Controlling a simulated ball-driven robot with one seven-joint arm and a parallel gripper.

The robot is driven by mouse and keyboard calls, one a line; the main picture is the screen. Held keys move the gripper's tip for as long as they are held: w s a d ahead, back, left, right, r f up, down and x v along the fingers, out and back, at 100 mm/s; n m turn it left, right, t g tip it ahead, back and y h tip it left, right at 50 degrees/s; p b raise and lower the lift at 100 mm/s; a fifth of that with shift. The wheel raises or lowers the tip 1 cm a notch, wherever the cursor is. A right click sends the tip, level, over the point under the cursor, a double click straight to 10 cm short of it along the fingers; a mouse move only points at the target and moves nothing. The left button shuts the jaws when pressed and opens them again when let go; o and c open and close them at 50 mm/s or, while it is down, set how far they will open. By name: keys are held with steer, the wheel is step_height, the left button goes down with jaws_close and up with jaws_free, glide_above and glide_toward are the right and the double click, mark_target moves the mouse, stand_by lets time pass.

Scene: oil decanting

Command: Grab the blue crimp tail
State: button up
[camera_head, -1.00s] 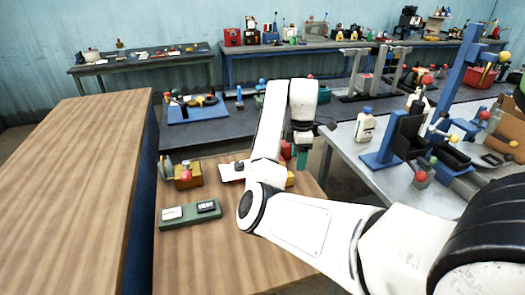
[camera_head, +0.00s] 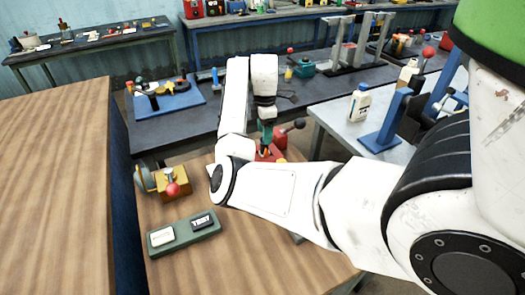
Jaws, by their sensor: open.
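No part is clear enough for me to name it as the blue crimp tail. A small upright blue piece (camera_head: 215,77) stands on the dark bench behind my arm, but I cannot tell whether it is the crimp tail. My gripper (camera_head: 267,139) points down at the end of my white arm, open, just above or beside a red device (camera_head: 270,153) at the far edge of the wooden table. The gripper's fingertips are small and partly hidden, and my forearm covers part of the table.
The wooden table (camera_head: 180,262) holds a brass device with a red ball (camera_head: 172,188) and a green block with two labels (camera_head: 185,233). A blue tray (camera_head: 170,103) lies on the dark bench. A white bottle (camera_head: 359,103) stands on the grey table at right.

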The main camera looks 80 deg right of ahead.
mark_target(264, 150)
steer(key=shift+w+d+f+p, duration=0.1)
steer(key=shift+f+p, duration=0.1)
steer(key=shift+f, duration=1)
steer(key=shift+s+d+f+p, duration=0.1)
steer(key=shift+f+p, duration=0.1)
steer(key=shift+f, duration=0.95)
steer(key=shift+w+d+f+p, duration=0.1)
steer(key=shift+f+p, duration=0.1)
steer(key=shift+f, duration=1)
jaws_close()
